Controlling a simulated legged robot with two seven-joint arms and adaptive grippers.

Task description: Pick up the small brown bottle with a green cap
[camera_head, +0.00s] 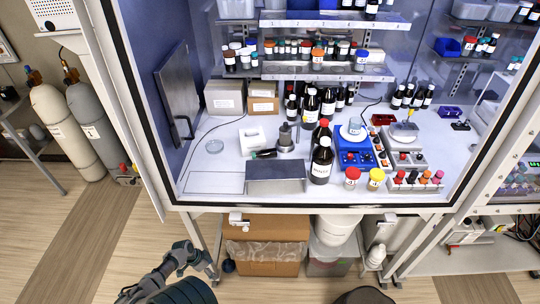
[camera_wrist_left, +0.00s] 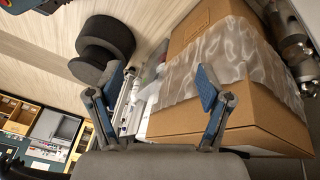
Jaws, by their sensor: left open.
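A small dark brown bottle (camera_head: 265,153) lies on its side on the cabinet floor, with what looks like a green cap at its left end. It is beside a grey metal stand (camera_head: 285,142). Other small brown bottles, some with green or teal caps, stand on the lower shelf (camera_head: 330,72); they are too small to tell apart. My left gripper (camera_head: 205,264) is low, outside and below the cabinet, left of the cardboard boxes. In the left wrist view it (camera_wrist_left: 160,86) is open with nothing between its fingers. My right gripper is not in view.
The cabinet's front edge (camera_head: 320,208) lies between my left gripper and the bottles. A grey box (camera_head: 276,184) stands in front of the lying bottle; a large dark bottle (camera_head: 321,161) stands to its right. A cardboard box (camera_head: 265,228) is below the cabinet.

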